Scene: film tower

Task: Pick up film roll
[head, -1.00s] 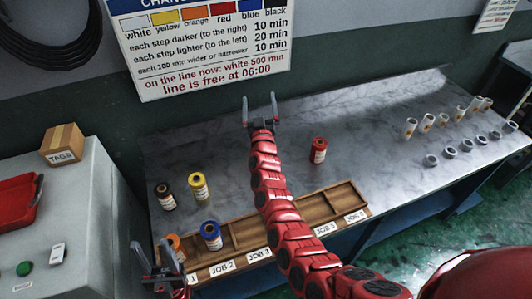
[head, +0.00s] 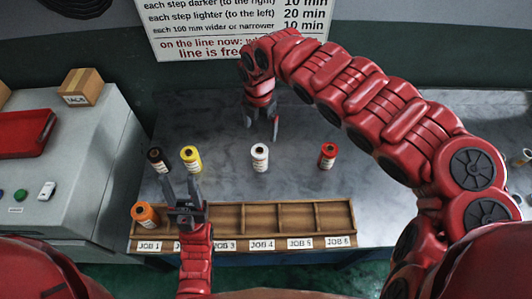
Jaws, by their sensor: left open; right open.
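Several film rolls stand upright on the marble table: black (head: 157,160), yellow (head: 190,159), white (head: 260,158) and red (head: 328,155). An orange roll (head: 146,216) stands in the JOB 1 compartment of the wooden tray (head: 335,215). My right gripper (head: 262,128) is open, pointing down, just above and behind the white roll in the picture. It appears empty.
A grey cabinet (head: 75,165) with a red tray (head: 22,133) and a cardboard box (head: 82,87) stands at left. A sign (head: 235,25) hangs on the wall behind. My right arm covers much of the table's right side. The tray's compartments for JOB 4 to JOB 6 look empty.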

